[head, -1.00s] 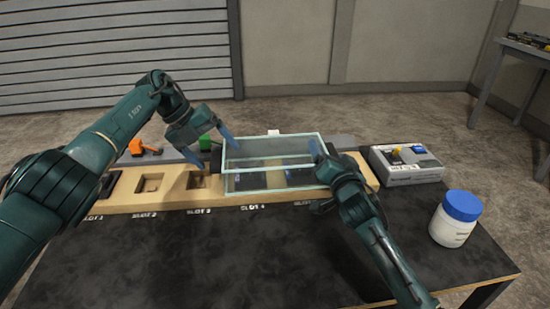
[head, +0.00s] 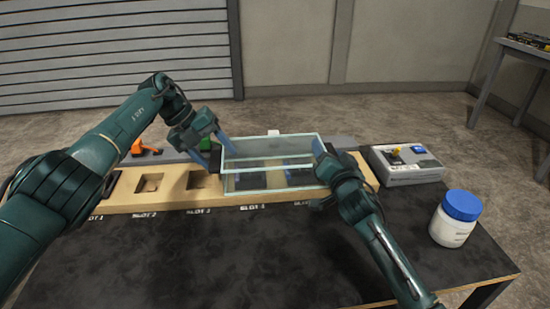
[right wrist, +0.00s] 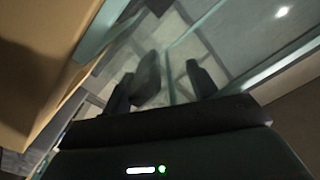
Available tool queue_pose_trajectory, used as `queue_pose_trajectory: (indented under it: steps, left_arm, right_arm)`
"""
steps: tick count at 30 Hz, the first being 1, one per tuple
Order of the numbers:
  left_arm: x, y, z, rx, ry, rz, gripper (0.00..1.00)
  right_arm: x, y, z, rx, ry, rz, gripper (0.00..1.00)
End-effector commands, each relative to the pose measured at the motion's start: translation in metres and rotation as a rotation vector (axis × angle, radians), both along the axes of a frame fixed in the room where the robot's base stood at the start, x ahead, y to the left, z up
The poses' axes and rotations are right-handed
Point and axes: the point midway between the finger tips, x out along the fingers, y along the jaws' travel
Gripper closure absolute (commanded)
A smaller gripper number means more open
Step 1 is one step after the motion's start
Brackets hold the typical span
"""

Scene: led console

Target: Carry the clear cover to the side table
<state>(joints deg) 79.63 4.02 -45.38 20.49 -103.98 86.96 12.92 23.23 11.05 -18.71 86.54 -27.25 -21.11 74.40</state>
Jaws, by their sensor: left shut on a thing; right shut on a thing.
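The clear cover (head: 265,170), a glass box with pale green edges, sits over the right part of the wooden slot console (head: 125,206). My left gripper (head: 222,151) is shut on the cover's left wall. My right gripper (head: 322,158) is shut on its right wall. In the right wrist view the cover's glass (right wrist: 235,40) runs between the dark fingers of my right gripper (right wrist: 172,88). A grey table (head: 524,47) stands far off at the upper right; I cannot tell for certain that it is the side table.
The console stands on a black workbench (head: 240,260). A grey control box (head: 408,174) with yellow and blue parts is right of the cover, and a white jar with a blue lid (head: 457,220) is nearer. Orange (head: 142,147) and green (head: 207,143) parts lie behind the slots. Bare floor separates the tables.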

Motion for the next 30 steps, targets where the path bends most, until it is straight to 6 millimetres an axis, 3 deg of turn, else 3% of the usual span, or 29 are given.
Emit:
queue_pose_trajectory:
  steps: [6, 14, 30]
  left_arm:
    - [0.000, -0.002, 0.000, 0.001, -0.003, -0.004, 0.78]
    - [0.000, -0.003, 0.004, 0.000, -0.004, -0.007, 0.78]
    - [-0.001, -0.006, 0.051, -0.004, -0.005, -0.010, 0.78]
  right_arm:
    - [-0.001, 0.004, 0.001, -0.009, -0.004, 0.008, 0.79]
    - [-0.001, 0.005, 0.005, -0.010, -0.009, 0.011, 0.80]
    - [-0.001, 0.007, 0.052, -0.008, -0.009, 0.015, 0.80]
